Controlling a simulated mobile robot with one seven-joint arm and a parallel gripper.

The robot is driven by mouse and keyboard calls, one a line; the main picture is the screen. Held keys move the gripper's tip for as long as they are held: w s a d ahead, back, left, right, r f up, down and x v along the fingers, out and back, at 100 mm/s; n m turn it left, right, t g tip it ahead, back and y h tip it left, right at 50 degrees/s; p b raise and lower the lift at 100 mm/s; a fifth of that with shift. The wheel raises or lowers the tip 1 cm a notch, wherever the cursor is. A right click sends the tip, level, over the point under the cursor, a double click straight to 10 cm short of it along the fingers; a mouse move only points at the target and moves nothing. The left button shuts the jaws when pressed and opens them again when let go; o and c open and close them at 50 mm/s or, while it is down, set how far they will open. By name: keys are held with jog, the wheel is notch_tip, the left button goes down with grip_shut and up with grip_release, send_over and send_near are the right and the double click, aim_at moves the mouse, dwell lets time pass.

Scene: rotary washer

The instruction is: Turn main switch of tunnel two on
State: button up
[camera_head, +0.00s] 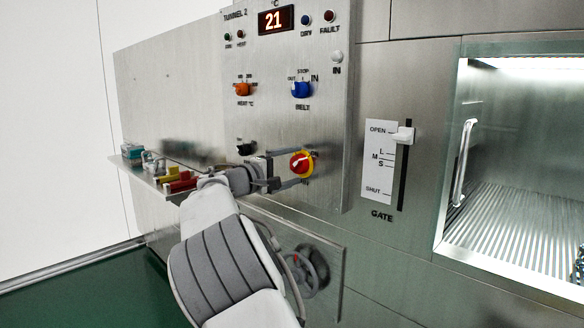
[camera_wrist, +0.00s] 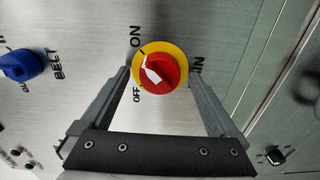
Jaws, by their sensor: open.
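The main switch (camera_head: 301,164) is a red knob on a round yellow plate, low on the Tunnel 2 panel. In the wrist view the red knob (camera_wrist: 165,73) lies between the two fingers of my gripper (camera_wrist: 160,75), which is open, with a visible gap on each side. The words ON and OFF stand to the left of the plate. A white mark on the knob lies on its left side, between these words; its exact setting is hard to tell. The right finger partly covers the label beside the plate. In the head view my gripper (camera_head: 284,172) reaches the switch from the left.
Above are a blue belt knob (camera_head: 301,90), an orange heat knob (camera_head: 242,89) and a display (camera_head: 276,20) reading 21. A black knob (camera_head: 246,149) is close to my wrist. A gate lever (camera_head: 402,136) is at right, a shelf with small items (camera_head: 180,181) at left.

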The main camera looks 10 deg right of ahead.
jog(key=p+v, duration=0.3)
jog(key=v, duration=1.4)
jog(key=shift+a, duration=0.15)
jog(key=shift+s, duration=0.1)
jog(key=s+d+f+m+g+y, duration=0.25)
jog(key=s+d, duration=0.35)
jog(key=d, duration=0.3)
jog(key=s+d+f+m+g+y, duration=0.1)
jog(key=s+d+f+g+y, duration=0.3)
jog(key=s+d, duration=0.4)
jog(key=s+a+f+m+t+y, duration=0.15)
jog(key=s+y, duration=0.25)
jog(key=s, duration=0.7)
jog(key=s+a+f+m+y, duration=0.1)
jog(key=s+f+m+y, duration=0.2)
jog(key=s, duration=0.9)
notch_tip(320, 180, up, 23)
jog(key=n+y+p, duration=0.1)
jog(key=p, duration=2.2)
jog(key=shift+w+p, duration=0.25)
jog(key=shift+p, duration=0.1)
